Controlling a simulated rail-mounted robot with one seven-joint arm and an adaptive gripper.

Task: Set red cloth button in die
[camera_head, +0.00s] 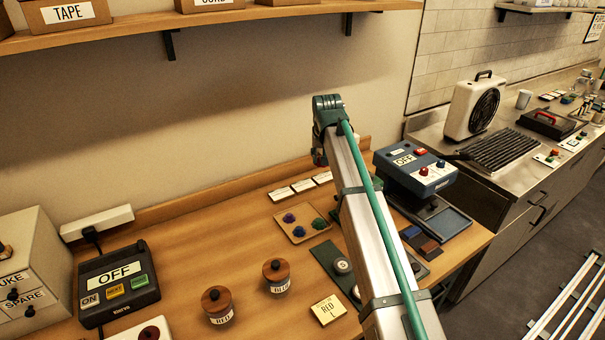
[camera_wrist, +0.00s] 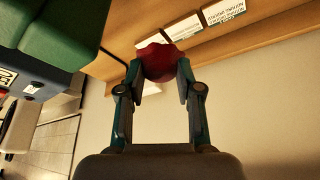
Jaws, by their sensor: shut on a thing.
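In the wrist view, a dark red cloth button (camera_wrist: 158,61) sits between the fingertips of my gripper (camera_wrist: 160,76), which is shut on it and holds it in the air. In the head view my arm hides the gripper and the button. A blue press (camera_head: 415,172) with an OFF display stands right of my arm, with its dark base below. Round grey dies, one marked S (camera_head: 342,266), lie on a dark green mat (camera_head: 322,252); my arm covers part of it. In the wrist view, a green block (camera_wrist: 55,30) is close at upper left.
A wooden tray (camera_head: 304,211) holds purple, blue and green buttons. White cards (camera_head: 303,185) lie near the wall. The table between is clear.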

